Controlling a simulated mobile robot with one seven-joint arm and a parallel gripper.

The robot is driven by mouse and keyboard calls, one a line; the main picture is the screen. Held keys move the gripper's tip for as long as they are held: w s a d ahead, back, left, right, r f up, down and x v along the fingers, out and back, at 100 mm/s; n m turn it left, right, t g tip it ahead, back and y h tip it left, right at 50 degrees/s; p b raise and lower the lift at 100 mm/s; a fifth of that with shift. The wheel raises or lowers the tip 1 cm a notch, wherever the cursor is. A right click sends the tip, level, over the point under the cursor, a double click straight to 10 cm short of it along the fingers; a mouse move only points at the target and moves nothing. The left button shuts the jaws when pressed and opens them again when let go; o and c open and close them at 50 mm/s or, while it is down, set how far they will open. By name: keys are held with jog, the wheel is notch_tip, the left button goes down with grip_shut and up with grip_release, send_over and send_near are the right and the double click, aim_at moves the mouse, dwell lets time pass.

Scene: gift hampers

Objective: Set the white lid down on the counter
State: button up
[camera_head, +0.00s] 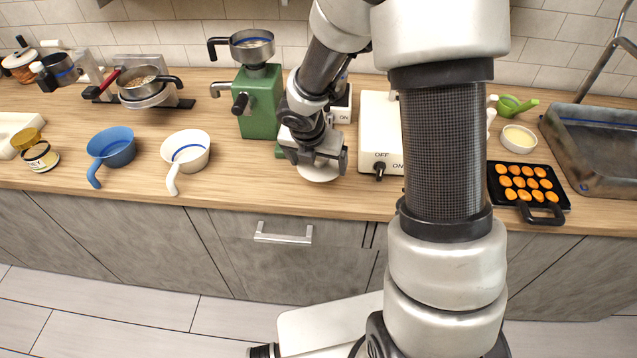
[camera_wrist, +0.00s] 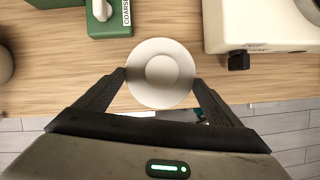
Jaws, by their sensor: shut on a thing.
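The white lid (camera_wrist: 160,95) is round with a raised middle. In the wrist view it lies between the two fingers of my gripper (camera_wrist: 160,85), which are closed on its edges. In the head view the lid (camera_head: 318,172) shows as a white disc under my gripper (camera_head: 317,163), low over the wooden counter (camera_head: 240,194) near its front edge. I cannot tell whether the lid touches the counter.
A green grinder (camera_head: 259,103) stands behind and left of my gripper. A cream appliance with a black knob (camera_head: 381,133) stands to the right. A white pan (camera_head: 186,150) and a blue pan (camera_head: 112,147) sit further left. Bare counter lies between the white pan and the lid.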

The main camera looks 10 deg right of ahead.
notch_tip(320, 180, down, 6)
jog(key=shift+f+b, duration=0.25)
jog(key=shift+b, duration=0.95)
